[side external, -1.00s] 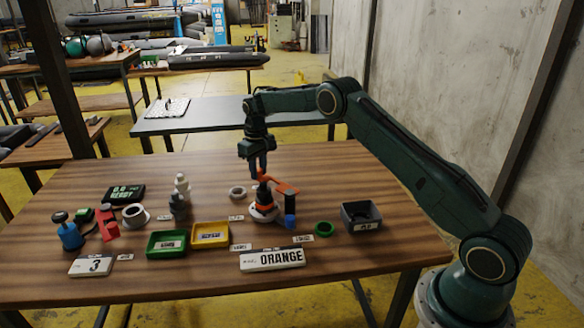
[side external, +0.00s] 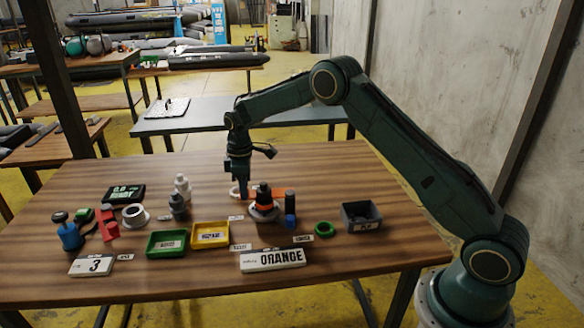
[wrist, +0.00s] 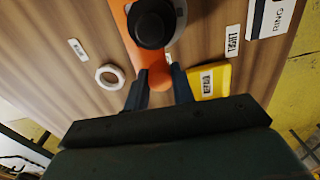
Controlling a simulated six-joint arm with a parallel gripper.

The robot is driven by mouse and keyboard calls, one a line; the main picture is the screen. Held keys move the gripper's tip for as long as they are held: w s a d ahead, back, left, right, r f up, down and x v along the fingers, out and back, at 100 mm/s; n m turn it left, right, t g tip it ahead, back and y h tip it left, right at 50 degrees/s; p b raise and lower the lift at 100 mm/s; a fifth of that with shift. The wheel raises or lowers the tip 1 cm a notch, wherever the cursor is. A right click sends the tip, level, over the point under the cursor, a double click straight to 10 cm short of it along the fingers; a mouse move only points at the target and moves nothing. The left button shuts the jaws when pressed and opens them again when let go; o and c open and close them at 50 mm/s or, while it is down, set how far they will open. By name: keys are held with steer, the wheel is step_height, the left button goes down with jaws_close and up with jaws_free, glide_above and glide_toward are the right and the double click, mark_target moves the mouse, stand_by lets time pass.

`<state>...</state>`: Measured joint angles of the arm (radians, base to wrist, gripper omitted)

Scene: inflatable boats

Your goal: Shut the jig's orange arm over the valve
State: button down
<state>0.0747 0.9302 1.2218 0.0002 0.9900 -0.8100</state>
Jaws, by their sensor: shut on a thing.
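The jig's orange arm (side external: 277,193) now lies low and roughly level in the side view, from the dark post (side external: 290,203) across to my gripper. The black valve (side external: 263,194) stands upright on a round grey base (side external: 265,214), its top showing above the arm. My gripper (side external: 241,194) points down on the left of the valve. In the wrist view my gripper (wrist: 161,84) has its fingers shut on either side of that knob.
A white ring (wrist: 110,77) lies near my fingers. Yellow (side external: 210,235) and green (side external: 167,243) trays stand to the front left. A grey bin (side external: 361,216) and a green ring (side external: 324,229) are to the right. The table's back is mostly clear.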

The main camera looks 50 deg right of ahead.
steer(key=shift+s+a+n, duration=0.3)
steer(key=shift+n, duration=0.1)
steer(key=c, duration=1.2)
jaws_free()
steer(key=shift+a, duration=0.1)
steer(key=shift+o, duration=0.2)
steer(key=shift+r, duration=0.15)
step_height(320, 180, up, 14)
steer(key=shift+f, duration=0.2)
